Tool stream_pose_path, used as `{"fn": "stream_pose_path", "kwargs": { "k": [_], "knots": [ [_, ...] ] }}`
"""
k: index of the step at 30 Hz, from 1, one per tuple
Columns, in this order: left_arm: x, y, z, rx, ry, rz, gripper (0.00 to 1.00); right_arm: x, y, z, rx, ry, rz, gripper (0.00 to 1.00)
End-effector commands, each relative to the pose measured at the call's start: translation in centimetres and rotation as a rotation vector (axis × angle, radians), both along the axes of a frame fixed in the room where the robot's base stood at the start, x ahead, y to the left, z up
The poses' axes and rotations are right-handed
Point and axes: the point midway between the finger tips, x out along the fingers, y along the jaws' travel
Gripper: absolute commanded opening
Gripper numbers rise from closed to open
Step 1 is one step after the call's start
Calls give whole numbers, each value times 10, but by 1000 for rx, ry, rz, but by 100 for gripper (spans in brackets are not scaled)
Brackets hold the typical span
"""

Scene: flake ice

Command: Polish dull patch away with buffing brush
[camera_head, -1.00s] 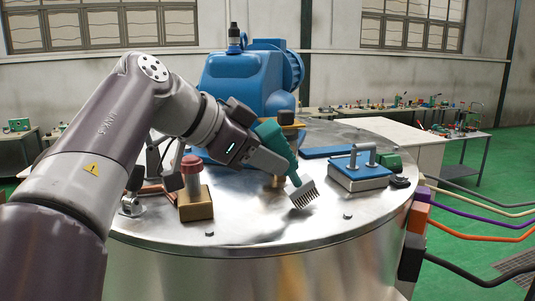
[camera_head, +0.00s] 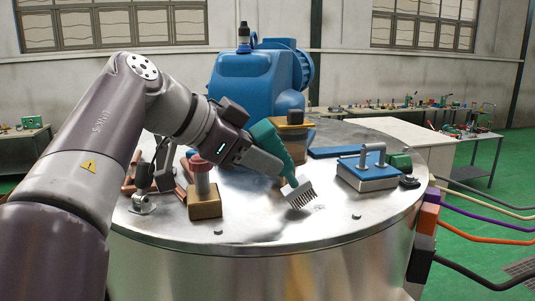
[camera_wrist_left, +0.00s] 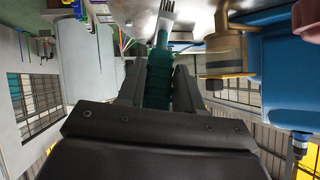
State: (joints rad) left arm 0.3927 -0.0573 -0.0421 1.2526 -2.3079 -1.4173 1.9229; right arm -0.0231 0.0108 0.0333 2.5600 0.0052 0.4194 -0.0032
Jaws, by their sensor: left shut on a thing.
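My left gripper (camera_head: 268,155) is shut on the teal handle of a buffing brush (camera_head: 270,138); the handle also shows between the fingers in the left wrist view (camera_wrist_left: 158,82). The brush is tilted, with its pale bristle head (camera_head: 300,194) low over the shiny round metal top (camera_head: 265,228). I cannot tell whether the bristles touch the metal. A faint greyish mark (camera_head: 320,207) lies just right of the bristles; I cannot tell if it is the dull patch. My right gripper is not in view.
A wooden block with a red knob (camera_head: 204,200) stands left of the brush. A blue block with a metal handle (camera_head: 367,172) stands to its right. A blue machine (camera_head: 245,85) rises behind. The front of the metal top is mostly clear.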

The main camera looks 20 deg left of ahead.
Motion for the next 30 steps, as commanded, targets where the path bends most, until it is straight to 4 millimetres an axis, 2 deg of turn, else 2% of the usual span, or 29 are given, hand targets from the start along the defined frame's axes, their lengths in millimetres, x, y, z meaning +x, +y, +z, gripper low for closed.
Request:
{"fn": "stream_pose_path", "kwargs": {
  "k": [9,16,24,30],
  "knots": [
    [-1,2,-1,2,3,0,0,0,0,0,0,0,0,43],
    [-7,13,-1,11,6,2,0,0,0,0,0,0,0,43],
    [-7,13,-1,12,8,0,0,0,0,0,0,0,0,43],
    [-12,23,-1,11,8,2,0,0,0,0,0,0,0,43]
  ]
}}
